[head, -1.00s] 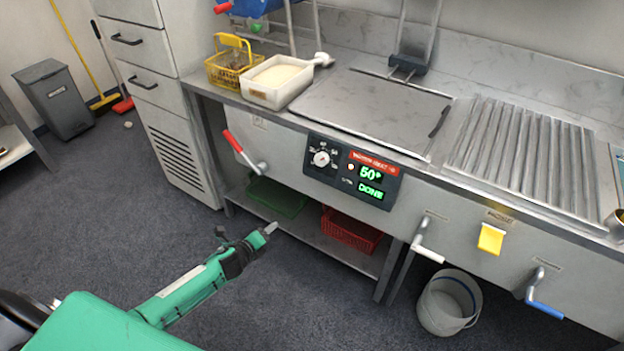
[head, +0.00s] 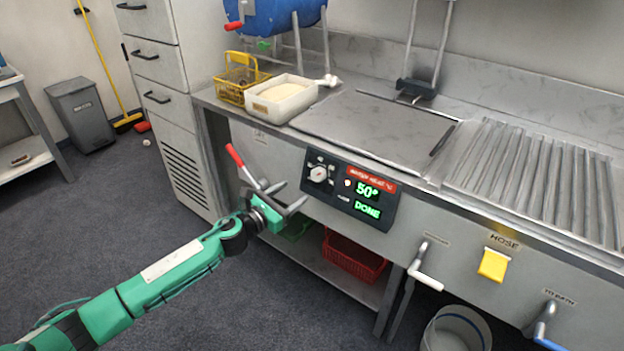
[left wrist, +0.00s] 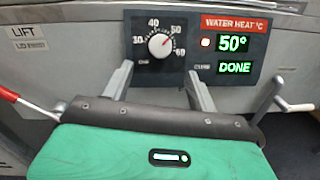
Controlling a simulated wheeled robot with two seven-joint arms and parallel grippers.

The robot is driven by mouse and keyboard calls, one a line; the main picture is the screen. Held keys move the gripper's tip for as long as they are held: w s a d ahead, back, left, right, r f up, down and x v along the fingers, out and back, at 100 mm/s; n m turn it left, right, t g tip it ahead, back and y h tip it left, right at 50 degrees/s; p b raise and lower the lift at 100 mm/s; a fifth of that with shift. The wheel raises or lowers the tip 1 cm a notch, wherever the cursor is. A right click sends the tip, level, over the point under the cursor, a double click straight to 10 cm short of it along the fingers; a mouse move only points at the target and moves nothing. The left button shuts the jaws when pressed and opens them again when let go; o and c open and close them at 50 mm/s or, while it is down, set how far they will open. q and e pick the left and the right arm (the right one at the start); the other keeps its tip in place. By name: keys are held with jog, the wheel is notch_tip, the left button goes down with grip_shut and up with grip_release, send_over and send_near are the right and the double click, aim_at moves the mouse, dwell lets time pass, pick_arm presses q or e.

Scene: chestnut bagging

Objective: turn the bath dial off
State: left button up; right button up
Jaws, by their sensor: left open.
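The bath dial (head: 318,174) is a round white knob on a dark control panel (head: 378,206) on the front of the steel counter. It also shows in the left wrist view (left wrist: 161,45), where its pointer is turned to the upper right, near 50 on a scale marked from 30 to 60. The display beside it (left wrist: 233,44) reads 50° and DONE in green. My left gripper (head: 290,195) is open and empty, just below and left of the dial. In the left wrist view its fingers (left wrist: 158,80) point up at the panel, one on each side below the dial, apart from it.
A red-handled lever (head: 238,160) sits close to the left of my left gripper. A white lever (head: 427,272), a yellow hose switch (head: 494,264) and a blue lever (head: 546,330) are further right. A red basket (head: 352,256) is on the shelf below.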

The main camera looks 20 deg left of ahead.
aim_at(316, 176)
pick_arm(q)
jog(key=x, duration=0.8)
jog(key=shift+w+d, duration=0.1)
jog(key=shift+w, duration=0.1)
jog(key=shift+w+d, duration=0.2)
jog(key=shift+w, duration=0.25)
jog(key=c, duration=1)
